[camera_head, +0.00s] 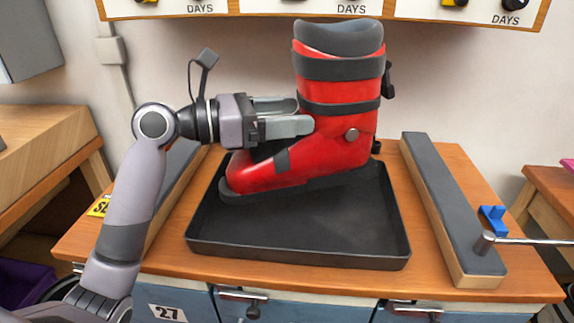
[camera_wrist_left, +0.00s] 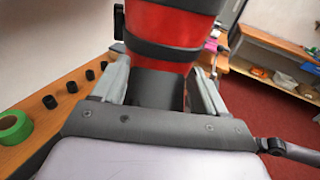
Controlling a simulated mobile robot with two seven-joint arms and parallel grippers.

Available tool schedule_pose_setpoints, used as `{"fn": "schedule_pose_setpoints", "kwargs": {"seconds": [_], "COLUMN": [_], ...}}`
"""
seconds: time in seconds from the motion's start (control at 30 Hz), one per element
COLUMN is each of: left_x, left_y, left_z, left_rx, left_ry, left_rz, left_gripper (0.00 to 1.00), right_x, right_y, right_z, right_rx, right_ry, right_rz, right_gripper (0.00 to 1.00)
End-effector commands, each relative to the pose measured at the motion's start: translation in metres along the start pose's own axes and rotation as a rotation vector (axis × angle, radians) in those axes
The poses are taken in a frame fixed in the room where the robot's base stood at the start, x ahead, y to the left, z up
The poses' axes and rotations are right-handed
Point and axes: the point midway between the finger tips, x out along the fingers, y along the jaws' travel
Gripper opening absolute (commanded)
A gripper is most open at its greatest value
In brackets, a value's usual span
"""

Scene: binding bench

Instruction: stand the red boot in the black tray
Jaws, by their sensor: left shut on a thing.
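The red boot (camera_head: 335,140) has dark grey straps, a grey cuff and a dark sole. It is upright over the rear half of the black tray (camera_head: 300,255), toe to the left. Whether its sole touches the tray floor is hard to tell. My left gripper (camera_head: 303,114) reaches in from the left and is shut on the boot around its shaft, above the instep. In the left wrist view, the boot (camera_wrist_left: 175,30) stands between the two fingers (camera_wrist_left: 160,88). The boot hides part of the tray's back. My right gripper is not in view.
The tray lies on a wooden bench (camera_head: 500,290) between a left rail (camera_head: 180,195) and a grey-topped right rail (camera_head: 445,200). A metal rod (camera_head: 530,241) and a blue piece (camera_head: 493,218) are at the right. A drawer labelled 27 (camera_head: 175,312) is below. The tray's front is empty.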

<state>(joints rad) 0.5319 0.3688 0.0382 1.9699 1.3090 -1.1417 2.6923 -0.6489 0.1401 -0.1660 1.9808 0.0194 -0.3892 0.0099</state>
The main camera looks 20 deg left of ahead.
Motion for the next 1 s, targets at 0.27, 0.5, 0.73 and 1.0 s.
{"fn": "schedule_pose_setpoints", "kwargs": {"seconds": [0.27, 0.5, 0.73, 1.0], "left_x": [0.001, 0.003, 0.004, 0.004], "left_y": [0.001, 0.001, 0.001, 0.001], "left_z": [-0.034, -0.059, -0.078, -0.078], "left_rx": [0.003, 0.000, 0.004, 0.004], "left_ry": [-0.011, -0.010, -0.012, -0.012], "left_rz": [0.002, 0.001, 0.003, 0.002], "left_gripper": [0.00, 0.00, 0.00, 0.00], "right_x": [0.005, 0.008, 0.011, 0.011], "right_y": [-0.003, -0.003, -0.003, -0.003], "right_z": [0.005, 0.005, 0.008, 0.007], "right_rx": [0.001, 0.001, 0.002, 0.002], "right_ry": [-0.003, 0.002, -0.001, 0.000], "right_rz": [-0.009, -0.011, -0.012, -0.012], "right_gripper": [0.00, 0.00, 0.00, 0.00]}}
